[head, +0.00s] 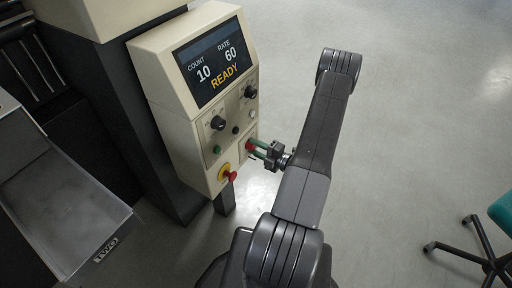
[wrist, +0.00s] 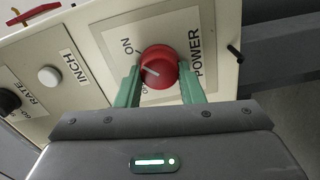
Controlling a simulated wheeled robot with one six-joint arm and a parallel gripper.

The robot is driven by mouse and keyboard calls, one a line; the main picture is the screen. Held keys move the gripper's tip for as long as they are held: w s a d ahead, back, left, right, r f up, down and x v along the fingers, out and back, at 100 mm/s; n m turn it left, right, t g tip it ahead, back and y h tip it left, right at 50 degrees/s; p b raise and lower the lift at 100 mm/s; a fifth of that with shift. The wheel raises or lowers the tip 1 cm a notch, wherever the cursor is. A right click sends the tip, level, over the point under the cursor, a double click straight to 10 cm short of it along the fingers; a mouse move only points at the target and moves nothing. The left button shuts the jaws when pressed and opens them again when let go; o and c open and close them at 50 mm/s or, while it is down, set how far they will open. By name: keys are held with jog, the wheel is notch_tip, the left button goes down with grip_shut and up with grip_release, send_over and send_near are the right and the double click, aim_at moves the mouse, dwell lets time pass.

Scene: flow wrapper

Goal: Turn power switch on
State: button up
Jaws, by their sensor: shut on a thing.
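The power switch is a round red knob (wrist: 158,68) with a short white pointer line, on a pale plate marked ON and POWER. A second label below ON is mostly hidden by a finger. The pointer lies on the knob's left part; I cannot tell exactly which mark it meets. My gripper (wrist: 160,88) has its green fingers on both sides of the knob and is shut on it. In the head view my gripper (head: 258,151) reaches the lower right of the control panel (head: 187,128), and its fingers partly hide the red knob (head: 250,146).
The panel's screen (head: 213,62) reads COUNT 10, RATE 60, READY. A red emergency-stop button (head: 232,176) sticks out left of my gripper, below a green button (head: 217,149). A white INCH button (wrist: 49,76) sits nearby. The floor at right is open, with a chair (head: 490,255).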

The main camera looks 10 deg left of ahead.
dwell(0.4)
jog(key=o, duration=1)
jog(key=shift+d, duration=0.15)
jog(key=p+v, duration=0.1)
jog(key=v, duration=1.2)
jog(key=shift+s+d, duration=0.15)
jog(key=shift+d, duration=0.15)
jog(key=shift+a, duration=0.1)
jog(key=b+x, duration=0.1)
jog(key=x, duration=1.2)
jog(key=shift+a, duration=0.35)
